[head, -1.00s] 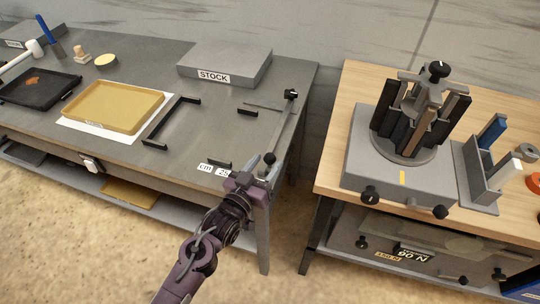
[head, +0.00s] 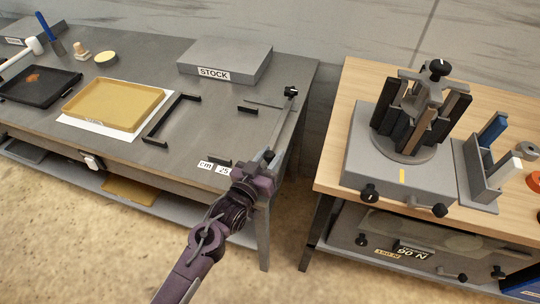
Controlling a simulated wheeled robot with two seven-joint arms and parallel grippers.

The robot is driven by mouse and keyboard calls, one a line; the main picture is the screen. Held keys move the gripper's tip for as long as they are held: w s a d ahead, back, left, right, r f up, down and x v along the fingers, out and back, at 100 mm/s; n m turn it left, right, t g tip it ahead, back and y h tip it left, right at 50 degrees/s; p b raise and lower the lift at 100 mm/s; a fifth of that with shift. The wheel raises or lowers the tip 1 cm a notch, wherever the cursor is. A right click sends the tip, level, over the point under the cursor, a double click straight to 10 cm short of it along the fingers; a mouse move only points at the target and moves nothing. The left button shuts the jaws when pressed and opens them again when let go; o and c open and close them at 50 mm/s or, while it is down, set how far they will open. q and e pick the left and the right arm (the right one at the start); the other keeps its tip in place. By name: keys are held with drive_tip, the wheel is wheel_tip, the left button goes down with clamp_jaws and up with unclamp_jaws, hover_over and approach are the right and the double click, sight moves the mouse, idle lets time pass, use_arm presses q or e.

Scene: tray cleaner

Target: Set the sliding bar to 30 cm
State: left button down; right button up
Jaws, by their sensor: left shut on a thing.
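The grey sliding rail (head: 283,125) runs along the right edge of the grey table, with a dark knob (head: 291,92) and a thin crossbar (head: 262,104) at its far end. A second dark knob (head: 268,155) shows at the near end. My left gripper (head: 262,166) is at this near end, shut on a part there that it mostly hides; I take it for the bar's handle. White labels reading "cm" (head: 205,165) and "25" (head: 223,170) lie just left of the gripper. My right gripper is not in view.
Short black stops (head: 247,109) and a black bracket (head: 170,118) lie on the table. A yellow tray (head: 115,105), a dark tray (head: 40,86) and a grey STOCK block (head: 225,64) are further left and back. A wooden bench (head: 335,160) with a fixture stands right, across a gap.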

use_arm(q)
drive_tip(key=a, duration=0.1)
drive_tip(key=w+a, duration=0.1)
drive_tip(key=a, duration=0.3)
drive_tip(key=shift+w, duration=0.3)
drive_tip(key=c, duration=1.1)
unclamp_jaws()
drive_tip(key=shift+d, duration=0.1)
drive_tip(key=shift+s, duration=0.15)
drive_tip(key=b+v, duration=0.1)
drive_tip(key=v, duration=0.6)
drive_tip(key=shift+s, duration=0.2)
drive_tip(key=shift+a, duration=0.25)
